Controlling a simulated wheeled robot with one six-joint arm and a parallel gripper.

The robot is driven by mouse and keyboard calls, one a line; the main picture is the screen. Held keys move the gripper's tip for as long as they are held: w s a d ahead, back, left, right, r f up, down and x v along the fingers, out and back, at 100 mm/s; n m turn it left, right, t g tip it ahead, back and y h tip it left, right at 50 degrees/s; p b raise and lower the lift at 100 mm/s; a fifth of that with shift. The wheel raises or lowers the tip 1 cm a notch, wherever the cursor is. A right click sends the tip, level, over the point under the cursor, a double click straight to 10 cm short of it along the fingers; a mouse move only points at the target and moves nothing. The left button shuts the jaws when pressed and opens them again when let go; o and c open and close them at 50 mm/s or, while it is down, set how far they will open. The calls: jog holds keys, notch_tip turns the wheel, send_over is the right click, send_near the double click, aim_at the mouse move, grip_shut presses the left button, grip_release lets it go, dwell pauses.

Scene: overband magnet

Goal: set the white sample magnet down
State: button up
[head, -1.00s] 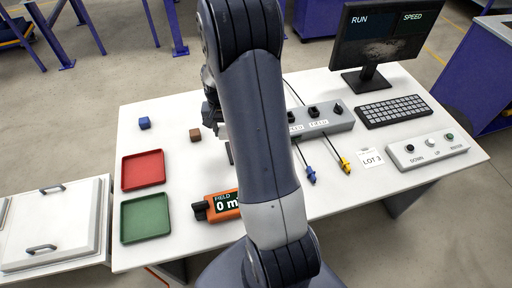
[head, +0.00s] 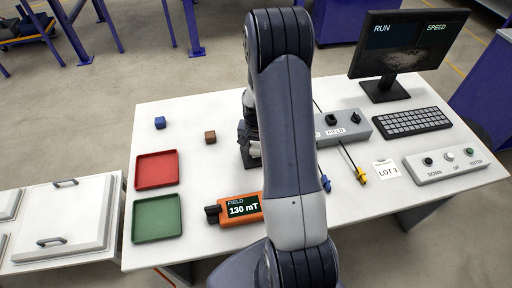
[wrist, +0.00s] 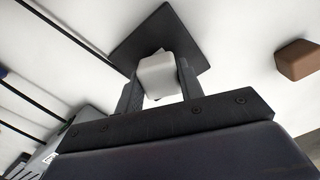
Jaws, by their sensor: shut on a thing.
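The white sample magnet (wrist: 160,76) is a small pale block between the two dark fingers of my gripper (wrist: 158,82) in the wrist view. My gripper is shut on it. A dark square plate (wrist: 130,48) lies on the white table just beyond the magnet. The magnet overlaps the plate in that view, and I cannot tell whether they touch. In the head view my gripper (head: 249,148) is low over the table, left of my arm, which hides part of it. The orange field meter (head: 240,208) reads 130 mT.
A red tray (head: 157,170) and a green tray (head: 157,217) stand at the left. A blue cube (head: 160,122) and a brown block (head: 210,137) lie behind them. Right of my arm are a grey switch box (head: 345,126), a keyboard (head: 412,122) and a button panel (head: 446,162).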

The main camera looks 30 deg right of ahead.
aim_at(256, 146)
jog(key=shift+f, duration=0.55)
jog(key=shift+f, duration=0.2)
jog(key=o, duration=1)
jog(key=shift+r, duration=0.1)
notch_tip(256, 146, up, 12)
jog(key=shift+r+b, duration=0.1)
jog(key=shift+b, duration=0.45)
